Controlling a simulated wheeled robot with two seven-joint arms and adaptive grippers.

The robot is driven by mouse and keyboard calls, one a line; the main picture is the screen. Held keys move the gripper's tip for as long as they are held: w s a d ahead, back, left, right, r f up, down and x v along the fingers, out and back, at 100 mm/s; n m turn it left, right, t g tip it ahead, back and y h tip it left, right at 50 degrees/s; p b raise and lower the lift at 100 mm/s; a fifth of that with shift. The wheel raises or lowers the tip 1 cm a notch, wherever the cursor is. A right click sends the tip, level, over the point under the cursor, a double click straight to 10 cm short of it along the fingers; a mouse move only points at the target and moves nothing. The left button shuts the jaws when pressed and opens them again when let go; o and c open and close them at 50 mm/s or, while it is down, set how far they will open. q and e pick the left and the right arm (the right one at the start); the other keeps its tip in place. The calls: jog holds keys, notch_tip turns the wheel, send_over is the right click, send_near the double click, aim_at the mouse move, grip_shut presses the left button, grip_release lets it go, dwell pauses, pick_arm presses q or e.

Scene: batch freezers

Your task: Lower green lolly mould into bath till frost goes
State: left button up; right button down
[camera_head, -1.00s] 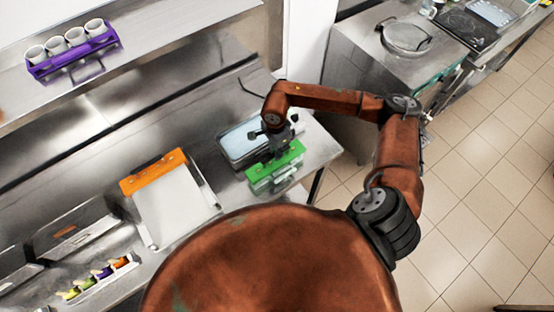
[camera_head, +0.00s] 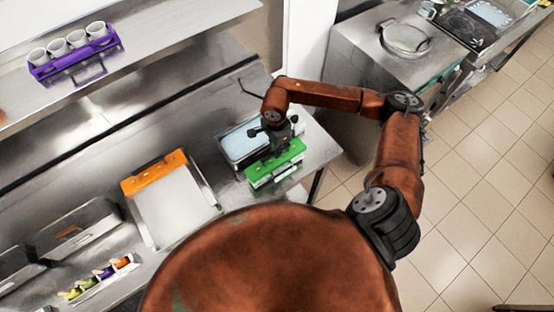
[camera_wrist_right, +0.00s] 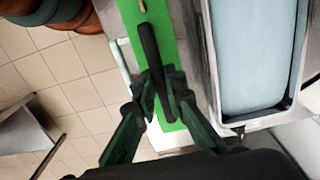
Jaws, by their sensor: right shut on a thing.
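The green lolly mould (camera_head: 275,163) is at the right end of the steel counter, beside the bath (camera_head: 228,157). In the right wrist view its long green top (camera_wrist_right: 164,50) carries a dark bar handle (camera_wrist_right: 149,45). My right gripper (camera_head: 281,146) is above the mould, and in the wrist view its fingers (camera_wrist_right: 160,88) are shut on the handle. The bath shows pale blue liquid and lies to the right of the mould in that view. A whitish side shows below the green top; I cannot tell frost from plastic. My left gripper is not in view.
An orange-topped pale tray (camera_head: 175,205) lies left on the counter. A rack of small coloured pieces (camera_head: 100,275) is at lower left. A purple holder with white cups (camera_head: 75,60) is on the upper shelf. Tiled floor (camera_head: 470,210) lies right of the counter.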

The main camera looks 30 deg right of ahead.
notch_tip(320, 180, up, 11)
jog(key=p, duration=0.3)
jog(key=shift+p, duration=0.3)
dwell(0.6)
jog(key=shift+w+r, duration=0.1)
jog(key=w+a+b, duration=0.1)
jog(key=w+b, duration=0.5)
jog(key=w, duration=1)
jog(key=shift+w+a+f+b, duration=0.2)
jog(key=shift+w+f+b, duration=0.1)
jog(key=shift+b, duration=0.1)
dwell(0.5)
jog(key=shift+f+b, duration=0.2)
jog(key=shift+b, duration=0.15)
dwell(0.8)
jog(key=shift+f, duration=0.1)
dwell(0.4)
